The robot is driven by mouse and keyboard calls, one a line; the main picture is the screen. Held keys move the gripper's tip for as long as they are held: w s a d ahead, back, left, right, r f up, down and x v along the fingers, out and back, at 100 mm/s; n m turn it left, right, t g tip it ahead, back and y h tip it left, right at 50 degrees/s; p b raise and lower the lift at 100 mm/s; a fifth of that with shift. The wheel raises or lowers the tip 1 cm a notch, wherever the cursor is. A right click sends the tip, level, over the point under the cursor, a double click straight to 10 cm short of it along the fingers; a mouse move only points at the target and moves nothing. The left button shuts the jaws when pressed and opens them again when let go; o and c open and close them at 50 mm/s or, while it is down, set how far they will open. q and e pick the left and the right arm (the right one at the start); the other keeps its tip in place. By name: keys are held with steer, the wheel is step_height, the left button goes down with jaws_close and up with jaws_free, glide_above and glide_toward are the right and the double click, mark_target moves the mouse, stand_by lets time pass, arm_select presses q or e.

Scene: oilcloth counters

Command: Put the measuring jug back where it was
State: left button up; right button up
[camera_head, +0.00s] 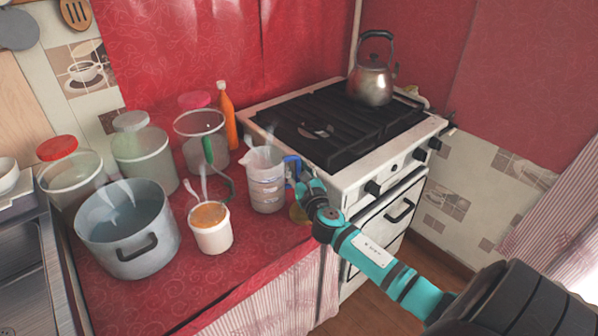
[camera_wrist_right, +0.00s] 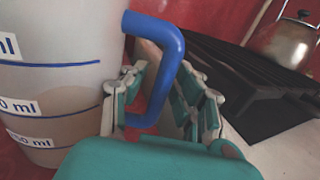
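The measuring jug (camera_head: 266,182) is translucent with blue markings and a blue handle, and stands upright on the red counter near the stove. In the right wrist view the jug (camera_wrist_right: 50,85) fills the left side, with white volume labels; its lower part looks brownish. Its blue handle (camera_wrist_right: 170,65) points towards my right gripper. My right gripper (camera_head: 300,188) is at the handle. In the wrist view its fingers (camera_wrist_right: 160,100) are spread, one on each side of the handle, with a gap visible on the right. My left gripper is not in view.
A white stove (camera_head: 345,180) with a kettle (camera_head: 371,80) stands right of the jug. A large grey pot (camera_head: 128,240), a white tub (camera_head: 211,232), several lidded jars and an orange bottle (camera_head: 226,112) crowd the counter's left and back. Bare red cloth lies at the front.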

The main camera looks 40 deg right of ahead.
steer(key=v, duration=1.2)
steer(key=shift+r, duration=0.1)
